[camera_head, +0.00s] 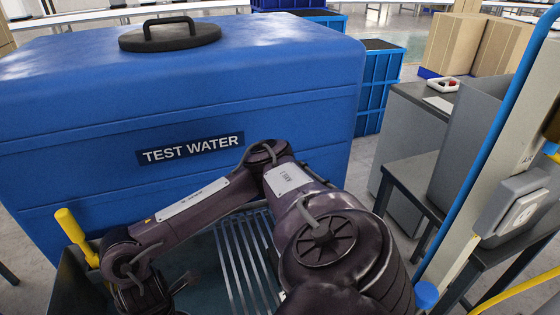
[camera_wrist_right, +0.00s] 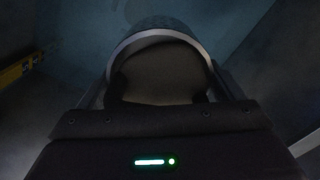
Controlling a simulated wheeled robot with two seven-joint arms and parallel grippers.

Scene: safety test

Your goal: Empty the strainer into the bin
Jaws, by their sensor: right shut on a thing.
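In the right wrist view, my right gripper (camera_wrist_right: 160,98) is dark and shut on a round, dark thing with a pale curved rim, which looks like the strainer (camera_wrist_right: 160,38). The picture is dim, so its mesh and any contents cannot be made out. In the head view, my right arm bends over a tray and its wrist reaches down at the lower left. The strainer cannot be made out there. I cannot pick out the bin for certain in either view. My left gripper is in neither view.
A large blue tank (camera_head: 90,110) marked TEST WATER, with a dark lid (camera_head: 170,36), stands just beyond my arm. A post with a socket box (camera_head: 518,212) and grey tables (camera_head: 415,115) stand right.

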